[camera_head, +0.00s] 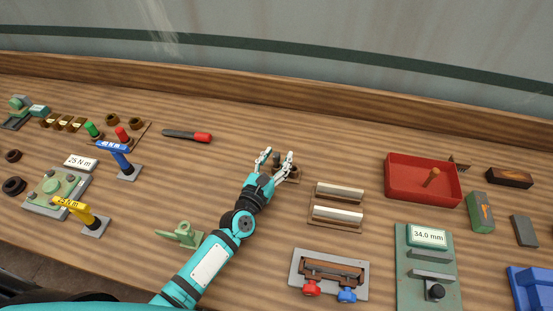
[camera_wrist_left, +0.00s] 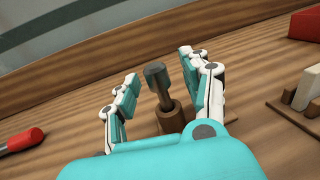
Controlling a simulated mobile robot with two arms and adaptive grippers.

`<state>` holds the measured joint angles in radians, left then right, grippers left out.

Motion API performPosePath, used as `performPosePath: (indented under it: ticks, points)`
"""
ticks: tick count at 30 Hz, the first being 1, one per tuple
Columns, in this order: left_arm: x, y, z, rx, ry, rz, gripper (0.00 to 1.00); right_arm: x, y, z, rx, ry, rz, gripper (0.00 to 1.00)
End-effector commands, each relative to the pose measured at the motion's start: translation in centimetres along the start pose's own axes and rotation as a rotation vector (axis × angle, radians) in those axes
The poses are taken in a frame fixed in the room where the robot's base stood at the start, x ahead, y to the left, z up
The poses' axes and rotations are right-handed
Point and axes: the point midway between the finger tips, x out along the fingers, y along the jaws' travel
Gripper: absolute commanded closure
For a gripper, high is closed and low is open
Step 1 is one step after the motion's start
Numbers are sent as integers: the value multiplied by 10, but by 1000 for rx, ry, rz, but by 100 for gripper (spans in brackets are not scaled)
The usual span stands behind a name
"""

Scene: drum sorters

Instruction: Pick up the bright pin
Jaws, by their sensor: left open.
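A pin with a dark grey-green cylindrical head and a thinner shank (camera_wrist_left: 158,83) stands upright, slightly tilted in the picture, in a brown round socket (camera_wrist_left: 171,119). In the head view the pin (camera_head: 277,158) is small and partly hidden by my fingers. My left gripper (camera_head: 279,155) is open around it; in the left wrist view the fingers (camera_wrist_left: 157,75) stand on either side with visible gaps. An orange-brown pin (camera_head: 431,178) stands in the red tray (camera_head: 407,188) to the right. I cannot tell by shade which pin counts as bright. My right gripper is not in view.
Two pale bars (camera_head: 340,192) lie on brown holders just right of my gripper. A red-handled tool (camera_head: 188,135) lies to the left. A grey fixture with red and blue knobs (camera_head: 328,274) stands in front. The wood behind the gripper is clear.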

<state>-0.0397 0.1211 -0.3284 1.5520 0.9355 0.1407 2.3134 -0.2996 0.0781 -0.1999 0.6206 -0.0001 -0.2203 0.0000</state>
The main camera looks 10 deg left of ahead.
Motion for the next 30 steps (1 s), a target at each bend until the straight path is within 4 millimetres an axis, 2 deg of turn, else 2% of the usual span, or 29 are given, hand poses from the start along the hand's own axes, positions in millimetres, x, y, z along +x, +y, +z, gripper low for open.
performPosePath:
  ticks: [2,13,30]
  points:
    - [0,0,0,0,0,0,52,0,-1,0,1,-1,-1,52]
    - [0,0,0,0,0,0,100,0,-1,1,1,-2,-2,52]
    - [-1,0,-1,0,2,0,100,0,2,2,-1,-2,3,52]
